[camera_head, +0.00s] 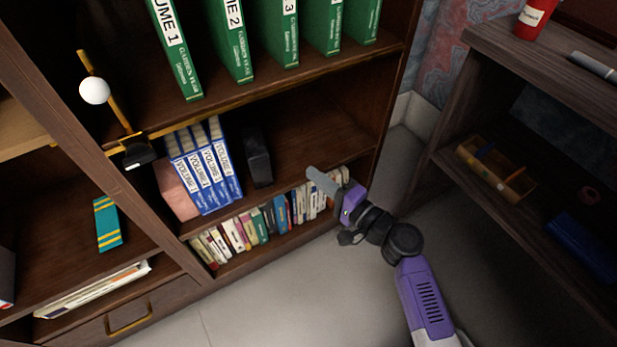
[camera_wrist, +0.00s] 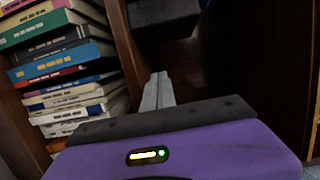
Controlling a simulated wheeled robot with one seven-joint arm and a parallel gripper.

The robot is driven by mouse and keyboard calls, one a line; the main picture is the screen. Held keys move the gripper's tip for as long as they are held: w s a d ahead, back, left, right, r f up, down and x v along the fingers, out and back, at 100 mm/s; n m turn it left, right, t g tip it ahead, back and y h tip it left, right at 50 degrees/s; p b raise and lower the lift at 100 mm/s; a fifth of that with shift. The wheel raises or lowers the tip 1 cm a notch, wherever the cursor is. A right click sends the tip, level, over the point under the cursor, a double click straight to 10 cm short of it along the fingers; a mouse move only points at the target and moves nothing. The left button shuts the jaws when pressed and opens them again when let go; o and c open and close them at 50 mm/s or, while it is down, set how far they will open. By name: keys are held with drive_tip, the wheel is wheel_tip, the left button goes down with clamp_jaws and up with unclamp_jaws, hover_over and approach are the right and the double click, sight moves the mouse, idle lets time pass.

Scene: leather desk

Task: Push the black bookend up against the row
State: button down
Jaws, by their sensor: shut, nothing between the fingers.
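The black bookend (camera_head: 258,160) stands upright on the middle shelf, just right of the row of blue and white volumes (camera_head: 207,172). A narrow strip of shelf shows between it and the row. My gripper (camera_head: 314,174) is at the front of that shelf, to the right of the bookend and apart from it. Its grey fingers are together and empty. In the wrist view the closed fingers (camera_wrist: 158,92) point toward a dark block at the top, which looks like the bookend (camera_wrist: 163,14). The row is not clearly seen in the wrist view.
A pink block (camera_head: 176,190) stands at the row's left end. Small books (camera_head: 264,224) fill the shelf below, and they also show in the wrist view (camera_wrist: 62,58). Green binders (camera_head: 228,40) stand on the shelf above. The middle shelf (camera_head: 325,130) is bare right of the bookend.

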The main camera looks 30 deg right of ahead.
sight(270, 170)
drive_tip(key=b+x, duration=0.1)
drive_tip(key=x, duration=0.6)
drive_tip(key=shift+f, duration=0.1)
drive_tip(key=a, duration=0.3)
drive_tip(key=shift+w, duration=0.35)
drive_tip(key=shift+a, duration=0.55)
drive_tip(key=shift+a, duration=0.15)
drive_tip(key=a, duration=0.2)
drive_tip(key=shift+a+b, duration=0.3)
drive_tip(key=shift+a, duration=0.05)
drive_tip(key=shift+d, duration=0.1)
